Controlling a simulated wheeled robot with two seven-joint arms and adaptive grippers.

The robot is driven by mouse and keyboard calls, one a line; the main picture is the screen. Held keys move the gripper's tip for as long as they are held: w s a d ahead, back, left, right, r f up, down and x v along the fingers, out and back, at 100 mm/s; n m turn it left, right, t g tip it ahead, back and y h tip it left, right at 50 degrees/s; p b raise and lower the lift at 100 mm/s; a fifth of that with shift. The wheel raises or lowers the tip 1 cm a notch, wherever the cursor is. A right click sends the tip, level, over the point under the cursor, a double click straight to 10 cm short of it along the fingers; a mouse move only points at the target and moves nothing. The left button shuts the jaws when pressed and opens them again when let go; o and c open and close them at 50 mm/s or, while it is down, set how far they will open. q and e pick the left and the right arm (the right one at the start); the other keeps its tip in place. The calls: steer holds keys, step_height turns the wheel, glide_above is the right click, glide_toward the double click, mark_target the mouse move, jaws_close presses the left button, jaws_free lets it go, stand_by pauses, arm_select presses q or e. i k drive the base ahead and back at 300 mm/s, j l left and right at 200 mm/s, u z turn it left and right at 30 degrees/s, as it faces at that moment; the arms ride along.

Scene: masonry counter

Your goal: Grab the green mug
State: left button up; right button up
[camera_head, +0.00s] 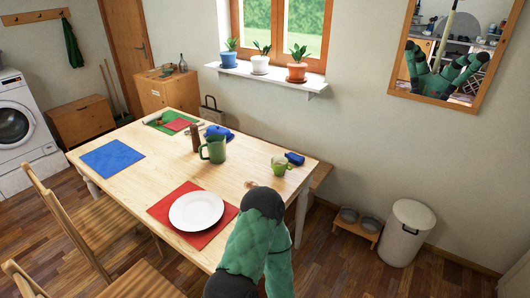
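Two green vessels stand upright on the wooden table. I cannot tell which one the task names. A green and black arm of mine rises from the bottom, in front of the table's near right corner. No gripper fingers show on it, and neither gripper can be made out. Both vessels are clear of the arm.
The table (145,185) also holds a white plate (196,211) on a red mat (160,211), a blue mat (112,159), a brown bottle or mill (195,138) and blue items (294,158). Chairs (85,225) stand at left. A mirror (440,65) reflects my arms. A bin (406,232) stands right.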

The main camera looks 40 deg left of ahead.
mark_target(282, 168)
steer(key=i+l+u, duration=0.1)
steer(key=i+u, duration=0.2)
steer(key=u, duration=0.15)
steer(key=i+l+u, duration=0.2)
steer(key=u, duration=0.2)
steer(key=i+l+u, duration=0.3)
steer(key=u, duration=0.15)
steer(key=i+l+u, duration=0.25)
steer(key=l+u, duration=0.2)
steer(key=i+l+u, duration=0.15)
steer(key=l+u, duration=0.3)
